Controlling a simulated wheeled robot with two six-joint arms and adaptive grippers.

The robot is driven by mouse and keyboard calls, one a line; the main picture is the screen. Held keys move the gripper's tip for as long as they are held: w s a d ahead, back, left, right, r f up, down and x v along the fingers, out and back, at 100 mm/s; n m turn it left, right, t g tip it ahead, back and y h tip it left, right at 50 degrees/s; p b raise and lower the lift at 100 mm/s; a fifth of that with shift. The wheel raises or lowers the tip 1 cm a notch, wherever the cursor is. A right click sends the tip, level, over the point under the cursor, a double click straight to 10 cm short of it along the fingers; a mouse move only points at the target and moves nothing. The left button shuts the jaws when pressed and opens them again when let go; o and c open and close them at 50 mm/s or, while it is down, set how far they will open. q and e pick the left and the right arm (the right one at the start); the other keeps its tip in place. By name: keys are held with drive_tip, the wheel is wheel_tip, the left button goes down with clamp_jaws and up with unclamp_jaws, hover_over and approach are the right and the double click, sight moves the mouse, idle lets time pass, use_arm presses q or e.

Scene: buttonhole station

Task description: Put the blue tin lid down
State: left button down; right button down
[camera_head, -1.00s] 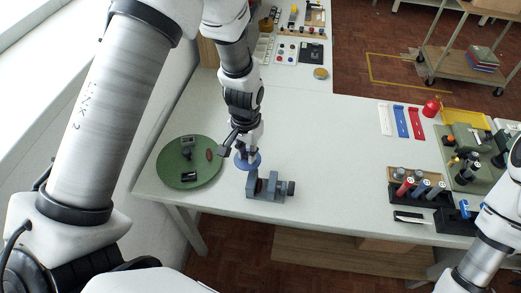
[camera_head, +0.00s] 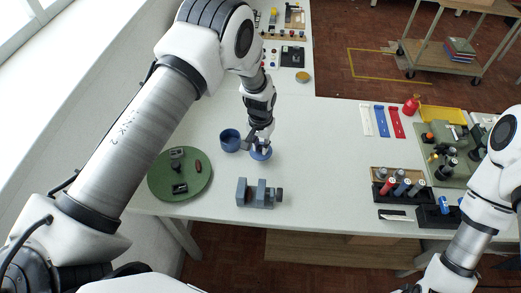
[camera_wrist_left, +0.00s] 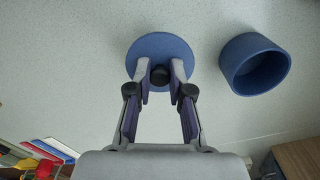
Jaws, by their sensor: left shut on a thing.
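The blue tin lid (camera_head: 261,154) is a round disc with a dark knob, seen from above in the left wrist view (camera_wrist_left: 160,48). My left gripper (camera_head: 262,143) is shut on its knob; in the left wrist view its two fingers (camera_wrist_left: 160,77) pinch it. The lid is level over the white table, beside the blue tin (camera_head: 230,141) and apart from it. I cannot tell whether the lid touches the table. The tin stands open and upright to the left, and shows at the right in the left wrist view (camera_wrist_left: 254,64). My right gripper is out of view.
A grey vise (camera_head: 258,194) stands in front of the lid. A green round plate (camera_head: 164,190) with small parts is at the left. Bottle racks (camera_head: 406,194) and coloured strips (camera_head: 381,121) are at the right. The white table between is clear.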

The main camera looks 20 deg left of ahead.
sight(260, 147)
use_arm(q)
wheel_tip(260, 147, down, 3)
drive_tip(key=shift+r+p, duration=0.1)
drive_tip(key=shift+p, duration=0.3)
drive_tip(key=shift+f, duration=0.3)
drive_tip(key=shift+f+b, duration=0.15)
drive_tip(key=shift+b, duration=0.15)
drive_tip(key=c, duration=1.1)
unclamp_jaws()
drive_tip(key=shift+o, duration=0.2)
drive_tip(key=shift+r, duration=0.35)
wheel_tip(260, 147, up, 11)
drive_tip(key=b, duration=0.3)
drive_tip(key=shift+f, duration=0.2)
drive_tip(key=shift+r, duration=0.55)
